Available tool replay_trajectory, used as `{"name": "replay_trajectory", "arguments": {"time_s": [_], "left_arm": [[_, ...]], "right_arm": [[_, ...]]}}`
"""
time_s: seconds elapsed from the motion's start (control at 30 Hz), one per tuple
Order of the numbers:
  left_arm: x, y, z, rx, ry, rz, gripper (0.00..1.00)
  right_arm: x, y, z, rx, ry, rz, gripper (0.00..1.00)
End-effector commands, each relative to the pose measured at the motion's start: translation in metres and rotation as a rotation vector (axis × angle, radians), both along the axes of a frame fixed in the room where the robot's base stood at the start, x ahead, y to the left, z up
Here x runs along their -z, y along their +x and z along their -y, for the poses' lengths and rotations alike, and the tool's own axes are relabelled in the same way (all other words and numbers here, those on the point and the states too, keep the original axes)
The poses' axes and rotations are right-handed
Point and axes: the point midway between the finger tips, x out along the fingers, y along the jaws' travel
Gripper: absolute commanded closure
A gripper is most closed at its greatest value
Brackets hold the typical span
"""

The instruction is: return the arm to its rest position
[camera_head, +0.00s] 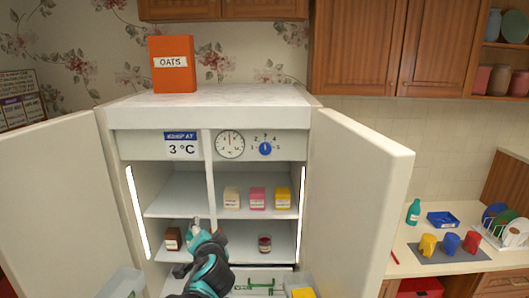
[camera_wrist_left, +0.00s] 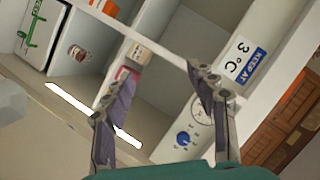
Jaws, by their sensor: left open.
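My left arm and gripper (camera_head: 197,232), dark and teal, reach up from the bottom in front of the open fridge. In the left wrist view the gripper (camera_wrist_left: 158,76) is open, with its two grey-purple fingers wide apart and nothing between them. The fridge (camera_head: 210,118) stands with both doors swung out. Behind the gripper are the fridge's lower shelf (camera_head: 248,248) and centre divider. My arm hides part of the shelf's middle. My right gripper does not show.
The left door (camera_head: 62,205) and right door (camera_head: 357,195) flank the arm. The upper shelf holds several small cartons (camera_head: 257,198). A brown carton (camera_head: 173,239) and a jar (camera_head: 265,243) stand on the lower shelf. An orange oats box (camera_head: 173,64) stands on top.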

Motion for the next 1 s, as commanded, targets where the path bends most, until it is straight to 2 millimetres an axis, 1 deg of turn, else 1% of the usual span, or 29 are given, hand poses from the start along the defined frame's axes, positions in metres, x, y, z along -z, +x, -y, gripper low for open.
{"name": "replay_trajectory", "arguments": {"time_s": [0.03, 0.07, 0.1, 0.17, 0.2, 0.27, 0.3, 0.37, 0.4, 0.5, 0.6, 0.7, 1.0], "left_arm": [[0.043, -0.026, -0.017, -0.043, -0.065, -0.040, 0.43], [0.061, -0.041, -0.024, -0.067, -0.108, -0.066, 0.43], [0.084, -0.061, -0.033, -0.098, -0.165, -0.100, 0.43], [0.121, -0.091, -0.043, -0.139, -0.249, -0.153, 0.43], [0.146, -0.111, -0.047, -0.165, -0.306, -0.188, 0.43], [0.184, -0.141, -0.050, -0.198, -0.391, -0.241, 0.43], [0.209, -0.161, -0.049, -0.217, -0.447, -0.275, 0.43], [0.243, -0.187, -0.047, -0.240, -0.527, -0.323, 0.43], [0.263, -0.203, -0.044, -0.251, -0.577, -0.353, 0.43], [0.304, -0.235, -0.033, -0.268, -0.681, -0.414, 0.43], [0.328, -0.255, -0.024, -0.275, -0.752, -0.453, 0.43], [0.338, -0.264, -0.019, -0.275, -0.789, -0.473, 0.43], [0.337, -0.266, -0.017, -0.275, -0.796, -0.477, 0.43]], "right_arm": [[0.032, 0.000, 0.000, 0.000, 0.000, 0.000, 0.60], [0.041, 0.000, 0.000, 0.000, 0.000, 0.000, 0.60], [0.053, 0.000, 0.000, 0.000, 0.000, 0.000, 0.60], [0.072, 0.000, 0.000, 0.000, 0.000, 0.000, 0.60], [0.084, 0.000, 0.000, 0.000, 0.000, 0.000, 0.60], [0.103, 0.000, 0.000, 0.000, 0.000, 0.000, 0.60], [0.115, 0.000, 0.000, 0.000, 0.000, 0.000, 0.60], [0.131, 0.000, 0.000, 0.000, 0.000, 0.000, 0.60], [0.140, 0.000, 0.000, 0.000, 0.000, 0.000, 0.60], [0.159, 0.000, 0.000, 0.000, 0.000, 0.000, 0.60], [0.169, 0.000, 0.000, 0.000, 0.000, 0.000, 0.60], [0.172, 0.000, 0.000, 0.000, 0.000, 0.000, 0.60], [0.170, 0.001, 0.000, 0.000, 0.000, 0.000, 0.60]]}}
